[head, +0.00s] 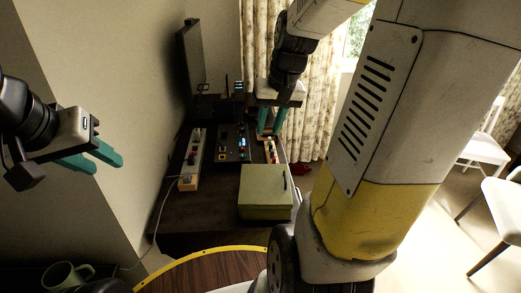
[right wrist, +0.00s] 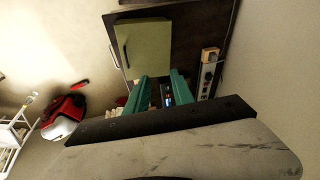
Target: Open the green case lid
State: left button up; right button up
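The green case (head: 265,190) sits on the dark cabinet top with its lid down. A dark handle shows near the right edge of the lid. In the right wrist view the case (right wrist: 150,45) is beyond my fingertips, with the dark handle on its left side. My right gripper (head: 271,132) is open and empty, behind the case in the head view and apart from it. Its two teal fingers stand apart in the right wrist view (right wrist: 160,76). My left gripper (head: 106,167) is open and empty at the far left, well away from the case.
A power strip (head: 192,160) and a dark device with lit display (head: 233,143) lie behind the case. A dark monitor (head: 190,55) stands at the back. A green mug (head: 66,275) is at lower left. My right arm covers much of the right side. White chairs (head: 500,205) stand far right.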

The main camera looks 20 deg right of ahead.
jog(key=w+d+f+m+g, duration=0.1)
jog(key=w+d+f, duration=0.2)
jog(key=d+f, duration=0.35)
jog(key=w+d+f+m+g, duration=0.1)
jog(key=w+d+f+g, duration=0.2)
jog(key=f, duration=0.6)
jog(key=shift+t+y, duration=0.4)
jog(key=shift+t, duration=0.4)
jog(key=f, duration=0.7)
jog(key=shift+w, duration=0.25)
grip_shut()
